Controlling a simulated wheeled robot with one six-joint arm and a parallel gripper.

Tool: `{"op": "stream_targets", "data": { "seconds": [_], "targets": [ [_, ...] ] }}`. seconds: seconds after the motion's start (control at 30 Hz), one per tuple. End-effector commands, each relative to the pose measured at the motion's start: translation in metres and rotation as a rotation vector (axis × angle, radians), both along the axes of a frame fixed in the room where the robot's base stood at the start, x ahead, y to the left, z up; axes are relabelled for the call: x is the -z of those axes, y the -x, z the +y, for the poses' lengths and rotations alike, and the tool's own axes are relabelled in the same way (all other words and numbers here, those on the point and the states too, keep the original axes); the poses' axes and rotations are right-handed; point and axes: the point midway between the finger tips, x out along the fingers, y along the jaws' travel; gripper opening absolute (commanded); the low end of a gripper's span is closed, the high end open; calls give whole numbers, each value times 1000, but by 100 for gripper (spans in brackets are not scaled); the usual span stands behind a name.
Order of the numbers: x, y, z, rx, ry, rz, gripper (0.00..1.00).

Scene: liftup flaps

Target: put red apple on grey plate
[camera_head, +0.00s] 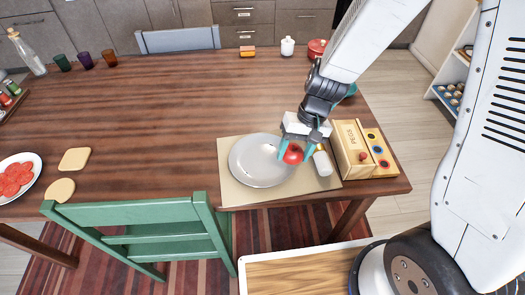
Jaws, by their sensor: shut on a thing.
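The red apple (293,154) is between the fingers of my gripper (295,150), which is shut on it. The gripper comes down from the upper right and holds the apple at the right rim of the grey plate (257,162). I cannot tell how high the apple is above the plate or the mat. The grey plate is round and empty, and it lies on a beige mat (235,195) near the table's front right. The gripper and apple hide a small part of the plate's right side.
A white bottle-like item (322,162) stands right beside the apple. A yellow box (352,150) and a coloured button panel (379,152) lie farther right. A green chair (155,235) is at the front edge.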

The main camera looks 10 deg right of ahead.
Motion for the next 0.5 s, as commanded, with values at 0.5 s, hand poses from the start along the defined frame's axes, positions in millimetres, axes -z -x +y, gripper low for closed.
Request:
{"op": "stream_targets", "data": {
  "seconds": [0.5],
  "targets": [
    [10,-48,76,0,0,0,30]
  ]
}}
